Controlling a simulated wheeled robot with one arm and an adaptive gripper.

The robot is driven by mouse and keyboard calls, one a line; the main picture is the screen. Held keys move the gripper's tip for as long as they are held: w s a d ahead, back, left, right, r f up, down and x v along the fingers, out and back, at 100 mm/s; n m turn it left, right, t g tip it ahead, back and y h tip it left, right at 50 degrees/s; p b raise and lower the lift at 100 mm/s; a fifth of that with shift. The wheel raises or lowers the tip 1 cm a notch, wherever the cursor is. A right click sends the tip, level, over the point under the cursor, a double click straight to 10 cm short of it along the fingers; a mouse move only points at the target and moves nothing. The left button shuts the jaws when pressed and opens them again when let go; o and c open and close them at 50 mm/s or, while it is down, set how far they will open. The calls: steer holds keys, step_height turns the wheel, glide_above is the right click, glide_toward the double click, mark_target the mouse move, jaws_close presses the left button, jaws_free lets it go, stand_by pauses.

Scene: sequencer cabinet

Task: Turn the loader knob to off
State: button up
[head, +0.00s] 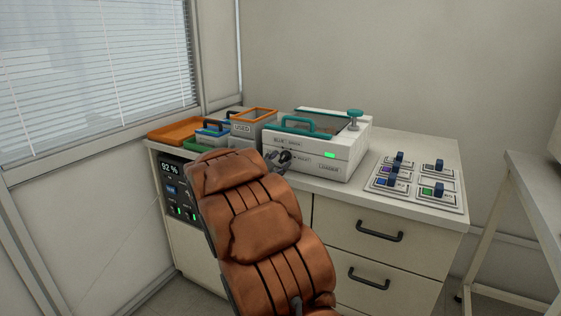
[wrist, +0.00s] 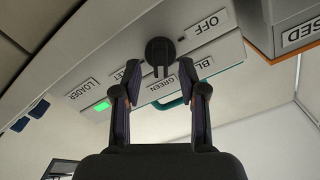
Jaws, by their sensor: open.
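The loader knob (wrist: 160,48) is a dark round knob with a bar on the front of the white loader (head: 340,153). In the wrist view its bar points down the picture, towards the GREEN label (wrist: 160,83). The OFF label (wrist: 207,25) is up and to the right of it. My gripper (wrist: 160,66) is open, with one finger on each side of the knob bar in the picture. I cannot tell whether either finger touches it. In the head view my gripper (head: 281,159) is at the loader's front left, and the knob is hard to make out there.
A green light (head: 330,155) glows on the loader, beside the LOADER label (wrist: 83,88). A USED box (head: 253,122) and an orange tray (head: 180,130) stand to its left. A panel with several blue switches (head: 415,183) lies to its right. Drawers (head: 380,237) are below.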

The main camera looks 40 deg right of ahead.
steer(key=shift+w+d, duration=0.25)
steer(key=shift+d, duration=0.45)
jaws_close()
